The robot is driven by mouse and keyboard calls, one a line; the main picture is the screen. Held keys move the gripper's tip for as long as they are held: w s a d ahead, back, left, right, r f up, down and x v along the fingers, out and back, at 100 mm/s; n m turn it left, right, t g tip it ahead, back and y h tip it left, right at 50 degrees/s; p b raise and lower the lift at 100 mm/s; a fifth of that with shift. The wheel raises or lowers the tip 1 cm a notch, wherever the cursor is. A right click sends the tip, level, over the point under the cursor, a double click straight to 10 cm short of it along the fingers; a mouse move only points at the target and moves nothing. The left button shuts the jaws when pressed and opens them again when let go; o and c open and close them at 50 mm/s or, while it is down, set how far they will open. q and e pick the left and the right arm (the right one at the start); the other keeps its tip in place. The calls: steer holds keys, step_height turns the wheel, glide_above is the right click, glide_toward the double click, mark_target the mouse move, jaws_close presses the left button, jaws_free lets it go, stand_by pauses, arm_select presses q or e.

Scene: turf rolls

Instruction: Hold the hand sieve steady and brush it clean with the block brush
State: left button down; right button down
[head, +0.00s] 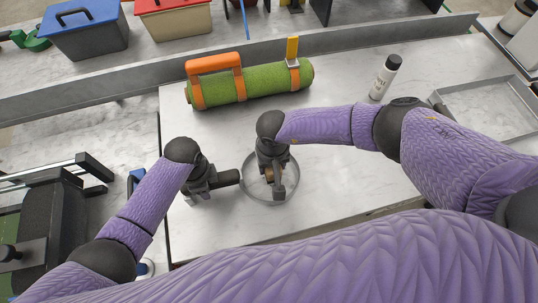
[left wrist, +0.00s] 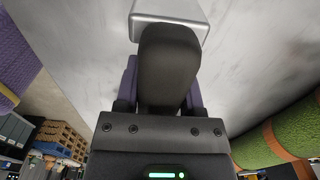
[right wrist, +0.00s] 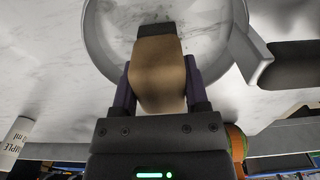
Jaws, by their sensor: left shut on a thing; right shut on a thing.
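The hand sieve has a round grey metal rim (head: 268,202) and a dark handle (head: 230,177) pointing left. My left gripper (head: 210,180) is shut on the handle, which fills the space between its fingers in the left wrist view (left wrist: 168,70). My right gripper (head: 272,168) is above the sieve, shut on the block brush. The brush shows as a tan block in the right wrist view (right wrist: 158,75), with a dark end over the sieve's inside. The sieve's rim (right wrist: 97,40) curves around it. Whether the brush touches the mesh I cannot tell.
A green turf roll (head: 265,83) with orange straps lies behind the sieve on the pale worktop. A white bottle (head: 382,82) stands to its right. A shallow metal tray (head: 510,137) lies at far right. Blue (head: 92,40) and red (head: 180,22) bins stand beyond the grey ledge.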

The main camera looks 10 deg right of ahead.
steer(key=shift+s, duration=2)
steer(key=shift+w, duration=3.55)
steer(key=shift+w+r, duration=0.15)
steer(key=shift+w, duration=0.05)
step_height(320, 180, up, 8)
steer(key=shift+s, duration=0.15)
arm_select(q)
steer(key=shift+c, duration=0.6)
jaws_free()
steer(key=shift+r, duration=0.1)
